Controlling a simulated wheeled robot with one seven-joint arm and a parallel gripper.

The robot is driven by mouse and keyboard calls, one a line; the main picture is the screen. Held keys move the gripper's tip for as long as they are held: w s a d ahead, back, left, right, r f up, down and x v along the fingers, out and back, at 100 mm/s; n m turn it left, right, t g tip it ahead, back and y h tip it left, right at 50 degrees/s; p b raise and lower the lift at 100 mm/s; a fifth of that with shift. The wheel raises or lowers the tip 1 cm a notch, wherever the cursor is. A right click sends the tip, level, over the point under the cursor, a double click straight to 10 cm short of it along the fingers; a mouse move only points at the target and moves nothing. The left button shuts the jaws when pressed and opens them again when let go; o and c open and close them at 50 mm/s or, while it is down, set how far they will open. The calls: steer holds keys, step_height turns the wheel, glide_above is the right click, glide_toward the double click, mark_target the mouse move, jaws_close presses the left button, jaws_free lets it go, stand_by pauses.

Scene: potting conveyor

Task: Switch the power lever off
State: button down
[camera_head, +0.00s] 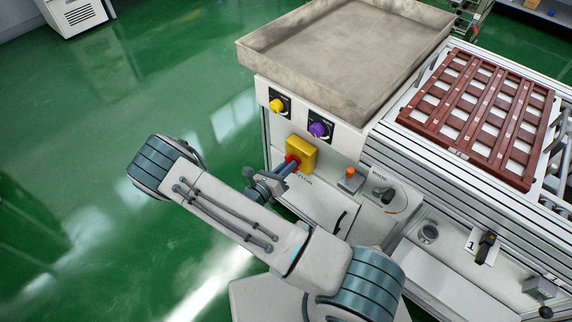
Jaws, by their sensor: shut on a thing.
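The power lever (292,159) is red and sits on a yellow switch box (302,150) on the front panel of the white machine. My gripper (287,168) reaches in from the lower left and is shut on the red lever. My fingers and wrist cover part of the lever, so its exact angle is hard to tell. Lettering below the box is partly hidden by my gripper.
Above are a yellow knob (277,105) and a purple knob (319,129). An orange button (350,173) and a dark rotary knob (384,194) sit to the right. A grey tray (262,75) tops the machine. A red-brown slatted rack (430,122) lies on the conveyor. Green floor is clear at left.

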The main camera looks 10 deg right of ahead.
steer(key=shift+s+d+f+n, duration=0.1)
steer(key=shift+s+f+n, duration=0.05)
steer(key=shift+n, duration=0.35)
steer(key=c, duration=1.4)
jaws_free()
steer(key=shift+o, duration=0.2)
steer(key=v, duration=1.3)
steer(key=shift+s+a+p, duration=0.2)
steer(key=shift+a+p, duration=0.2)
steer(key=shift+p, duration=0.05)
